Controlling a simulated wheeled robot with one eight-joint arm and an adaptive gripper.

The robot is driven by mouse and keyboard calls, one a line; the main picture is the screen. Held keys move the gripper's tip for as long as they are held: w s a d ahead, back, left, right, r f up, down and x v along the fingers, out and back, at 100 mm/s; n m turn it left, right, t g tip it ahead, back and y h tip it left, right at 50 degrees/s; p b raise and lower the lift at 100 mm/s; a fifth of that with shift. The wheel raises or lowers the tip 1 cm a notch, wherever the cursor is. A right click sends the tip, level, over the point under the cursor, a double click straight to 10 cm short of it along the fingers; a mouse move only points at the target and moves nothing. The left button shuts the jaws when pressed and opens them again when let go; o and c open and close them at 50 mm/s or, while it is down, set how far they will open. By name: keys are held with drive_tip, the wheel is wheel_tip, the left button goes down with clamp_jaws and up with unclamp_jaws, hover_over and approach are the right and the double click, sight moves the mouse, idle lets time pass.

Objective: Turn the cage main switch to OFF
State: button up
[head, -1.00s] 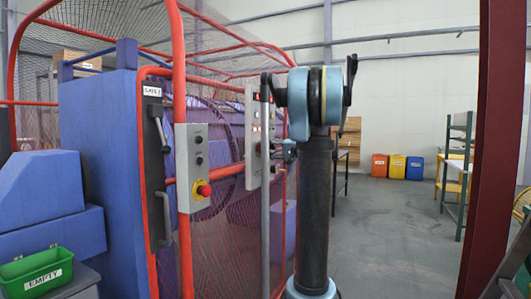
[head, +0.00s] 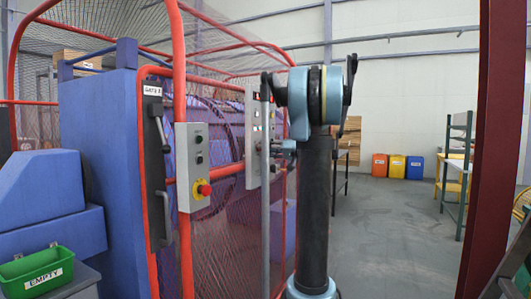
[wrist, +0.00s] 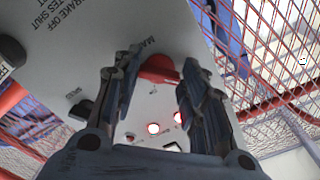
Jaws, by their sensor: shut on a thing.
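The cage main switch (wrist: 158,68) is a red knob on a grey control panel (wrist: 75,35), beside a label of which "MA" shows. In the wrist view my gripper (wrist: 155,85) has one finger on each side of the knob and is shut on it. The fingers cover parts of the knob, so I cannot read which position it points to. In the head view the panel (head: 252,135) is on the cage front, and my gripper is beside its right part, mostly hidden by the arm and a grey post.
Lit lamps (wrist: 153,128) and a black selector (wrist: 80,110) sit near the fingers. Red cage mesh (wrist: 265,50) is close on the right. A second box with a red emergency button (head: 204,190) stands left of the panel. The floor at right (head: 390,225) is clear.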

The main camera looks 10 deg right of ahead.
drive_tip(key=shift+f, duration=0.1)
drive_tip(key=o, duration=1.1)
drive_tip(key=shift+w, duration=0.15)
drive_tip(key=v, duration=1.2)
